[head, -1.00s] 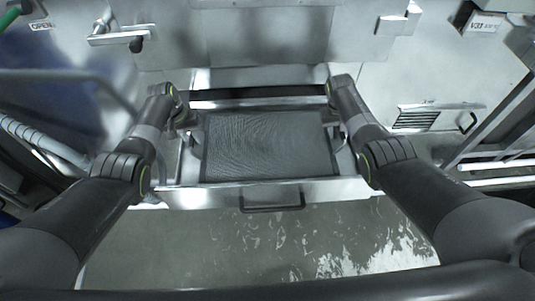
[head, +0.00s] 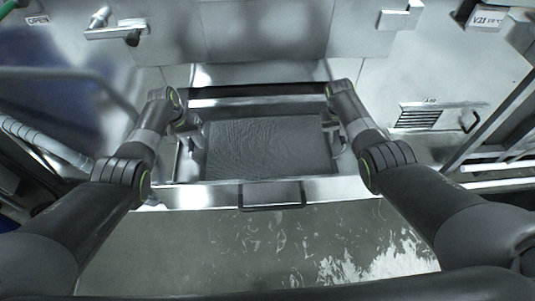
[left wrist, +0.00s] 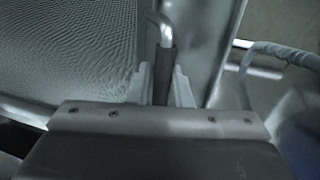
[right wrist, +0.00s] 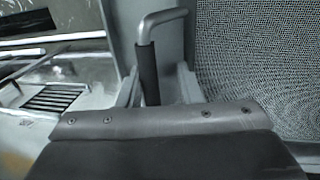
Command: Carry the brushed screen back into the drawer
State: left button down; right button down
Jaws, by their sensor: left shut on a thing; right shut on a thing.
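The screen (head: 268,146), a dark rectangular mesh panel, lies level within the outline of the open drawer (head: 222,196); whether it rests on the drawer's bottom I cannot tell. My left gripper (head: 190,127) is at the screen's left side, shut on its bent bar handle (left wrist: 165,62), which stands between the fingers (left wrist: 162,88) in the left wrist view. My right gripper (head: 335,124) is at the right side, shut on the other handle (right wrist: 148,65), seen between the fingers (right wrist: 155,88) in the right wrist view. The mesh fills one side of each wrist view.
The drawer's front has a dark bar handle (head: 272,206). The metal machine front (head: 265,35) rises behind, with a lever (head: 115,31) at upper left and a vent (head: 428,117) at right. The floor (head: 255,245) in front is wet and clear.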

pick_arm(q)
jog(key=shift+a+f+b, duration=0.35)
jog(key=shift+f+b, duration=0.2)
jog(key=shift+f, duration=0.15)
pick_arm(e)
jog(key=shift+d+f, duration=0.35)
jog(key=shift+f, duration=0.3)
pick_arm(q)
jog(key=c, duration=1.6)
grip_release()
jog(key=shift+r, duration=0.1)
pick_arm(e)
jog(key=c, duration=1.3)
grip_release()
jog(key=shift+r, duration=0.1)
pick_arm(q)
jog(key=shift+o, duration=1)
pick_arm(e)
jog(key=shift+o, duration=1)
jog(key=shift+s, duration=0.1)
pick_arm(q)
jog(key=shift+o, duration=0.4)
jog(key=shift+d, duration=0.15)
pick_arm(e)
jog(key=shift+o, duration=0.4)
jog(key=shift+a, duration=0.15)
